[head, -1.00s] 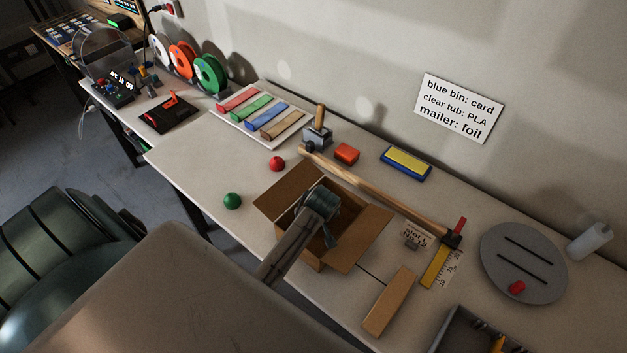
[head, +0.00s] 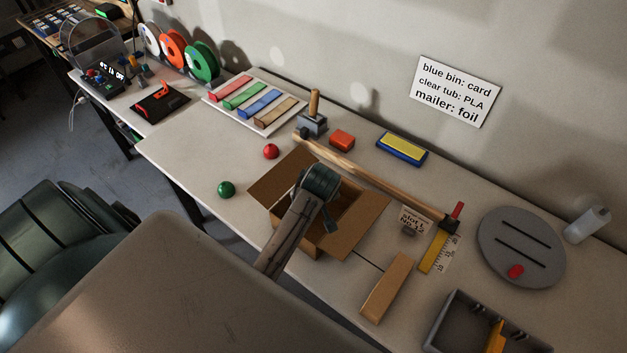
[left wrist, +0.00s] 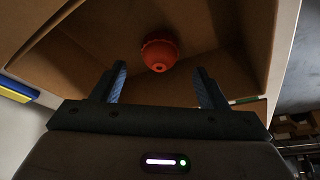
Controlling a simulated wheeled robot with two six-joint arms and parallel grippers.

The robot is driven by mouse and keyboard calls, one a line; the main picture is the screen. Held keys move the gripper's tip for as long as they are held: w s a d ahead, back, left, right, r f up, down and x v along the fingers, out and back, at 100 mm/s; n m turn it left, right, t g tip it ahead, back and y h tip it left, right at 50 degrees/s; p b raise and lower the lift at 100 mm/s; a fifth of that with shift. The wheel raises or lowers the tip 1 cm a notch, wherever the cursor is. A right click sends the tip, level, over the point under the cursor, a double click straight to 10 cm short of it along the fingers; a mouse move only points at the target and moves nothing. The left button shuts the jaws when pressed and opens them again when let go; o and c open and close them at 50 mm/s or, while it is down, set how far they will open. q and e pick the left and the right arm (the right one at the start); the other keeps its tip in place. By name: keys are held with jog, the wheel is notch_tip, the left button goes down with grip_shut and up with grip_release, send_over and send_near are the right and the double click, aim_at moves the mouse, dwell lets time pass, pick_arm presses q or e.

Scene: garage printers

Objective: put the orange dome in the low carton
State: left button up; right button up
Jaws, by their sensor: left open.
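The low carton (head: 369,228) stands open on the bench with its flaps spread. My left gripper (head: 330,215) is over the carton's opening and hides part of its inside. In the left wrist view the orange dome (left wrist: 160,52) lies inside the carton, near its brown walls (left wrist: 225,30). My open left fingers (left wrist: 159,72) point toward the dome, with nothing between them; the dome appears beyond the fingertips and apart from them. The dome is hidden in the head view. My right gripper is not in view.

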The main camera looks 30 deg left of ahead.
pick_arm(q)
jog(key=b+v, duration=0.1)
jog(key=v, duration=0.5)
jog(key=shift+r, duration=0.4)
